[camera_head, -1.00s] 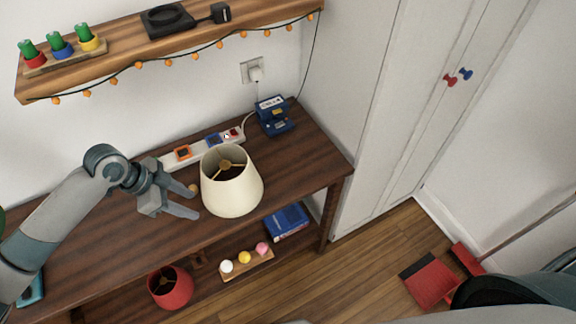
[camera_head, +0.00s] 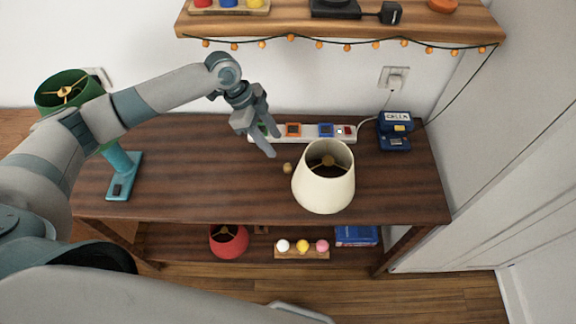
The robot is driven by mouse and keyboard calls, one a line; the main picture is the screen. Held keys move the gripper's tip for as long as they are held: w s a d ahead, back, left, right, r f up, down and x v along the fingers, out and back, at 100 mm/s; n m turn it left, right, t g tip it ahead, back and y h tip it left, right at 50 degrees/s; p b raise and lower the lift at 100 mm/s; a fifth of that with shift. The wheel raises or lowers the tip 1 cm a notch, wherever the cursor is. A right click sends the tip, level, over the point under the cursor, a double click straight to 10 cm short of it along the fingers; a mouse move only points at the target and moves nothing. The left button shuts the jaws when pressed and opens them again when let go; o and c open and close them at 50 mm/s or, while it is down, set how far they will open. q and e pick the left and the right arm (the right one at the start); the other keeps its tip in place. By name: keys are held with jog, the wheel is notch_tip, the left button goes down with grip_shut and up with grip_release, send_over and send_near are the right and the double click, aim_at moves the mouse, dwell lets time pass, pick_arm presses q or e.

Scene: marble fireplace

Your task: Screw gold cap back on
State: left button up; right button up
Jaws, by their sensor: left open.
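A small round gold cap (camera_head: 287,168) lies on the dark wooden table (camera_head: 210,185), just left of a cream lampshade (camera_head: 323,190). The cream shade stands on the table with its open top and gold inner fitting (camera_head: 328,160) showing. What is under the shade is hidden. My left gripper (camera_head: 272,144) is open and empty, pointing down, in the picture just above and left of the gold cap. It appears apart from the cap and the shade. My right gripper is not in view.
A power strip (camera_head: 360,137) lies along the wall behind the shade, with a blue device (camera_head: 396,130) at its right. A teal lamp (camera_head: 122,175) with a green shade (camera_head: 68,90) stands at the left. A shelf (camera_head: 340,28) with string lights overhangs the back. The table's front middle is clear.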

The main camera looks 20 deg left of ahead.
pick_arm(q)
jog(key=p, duration=0.2)
send_near(287, 165)
jog(key=x, duration=0.2)
jog(key=shift+w+d+f, duration=0.2)
jog(key=shift+d, duration=0.15)
jog(key=shift+d+f, duration=0.15)
jog(key=shift+f, duration=0.3)
jog(key=shift+d+f+p, duration=0.2)
jog(key=shift+f+p, duration=0.25)
jog(key=shift+p, duration=0.05)
jog(key=p+x, duration=0.1)
jog(key=x, duration=0.1)
jog(key=shift+s+f+p, duration=0.2)
jog(key=shift+f+p, duration=0.15)
jog(key=shift+f, duration=0.1)
jog(key=shift+d+f, duration=0.25)
jog(key=shift+f, duration=0.4)
jog(key=shift+c, duration=0.7)
